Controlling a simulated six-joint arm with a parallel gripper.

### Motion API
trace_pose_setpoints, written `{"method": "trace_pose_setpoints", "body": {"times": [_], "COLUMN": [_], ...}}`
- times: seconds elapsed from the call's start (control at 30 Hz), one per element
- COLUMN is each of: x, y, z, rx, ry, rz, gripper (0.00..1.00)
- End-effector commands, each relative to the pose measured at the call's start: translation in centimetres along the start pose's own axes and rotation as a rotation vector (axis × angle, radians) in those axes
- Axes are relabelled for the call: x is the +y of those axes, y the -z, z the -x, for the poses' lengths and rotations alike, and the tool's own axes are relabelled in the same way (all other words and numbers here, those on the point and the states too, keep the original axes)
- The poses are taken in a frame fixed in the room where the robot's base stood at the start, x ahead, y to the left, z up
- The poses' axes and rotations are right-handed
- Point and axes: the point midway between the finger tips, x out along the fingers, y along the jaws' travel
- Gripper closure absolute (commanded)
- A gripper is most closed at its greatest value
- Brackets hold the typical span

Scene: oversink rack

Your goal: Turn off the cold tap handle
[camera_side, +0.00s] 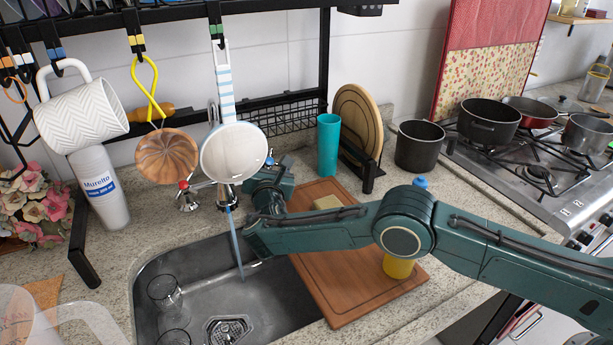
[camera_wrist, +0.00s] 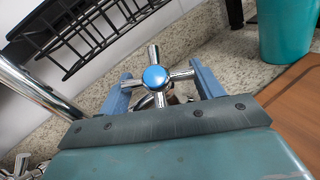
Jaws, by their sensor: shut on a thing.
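The cold tap handle (camera_wrist: 156,78) is a chrome cross with a blue cap. It fills the middle of the wrist view, between the two blue fingers of my gripper (camera_wrist: 164,84). My gripper is shut on the handle. In the side view my gripper (camera_side: 262,172) is at the tap behind the sink, and the cold handle is mostly hidden there, with a bit of blue showing. Water (camera_side: 235,240) runs from the spout (camera_side: 226,197) into the sink (camera_side: 185,265). The red-capped hot tap handle (camera_side: 186,192) stands to the left.
A teal cup (camera_side: 328,144), plate stand and black pot (camera_side: 418,145) stand behind the wooden cutting board (camera_side: 335,300). A yellow cup (camera_side: 398,266) stands on the board under my arm. Glasses (camera_side: 165,291) are in the sink.

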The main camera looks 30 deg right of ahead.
Motion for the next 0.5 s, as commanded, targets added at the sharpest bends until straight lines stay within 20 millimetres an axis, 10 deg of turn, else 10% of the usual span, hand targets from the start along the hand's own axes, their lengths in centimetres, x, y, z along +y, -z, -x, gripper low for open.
{"method": "trace_pose_setpoints", "body": {"times": [0.2,0.3,0.5], "x": [0.15,0.13,0.10], "y": [-0.27,-0.32,-0.58], "z": [-0.09,-0.07,-0.02], "rx": [-0.005,-0.006,-0.007], "ry": [0.054,0.077,0.107], "rz": [-0.051,-0.070,-0.100], "gripper": [0.60,0.99,0.98]}}
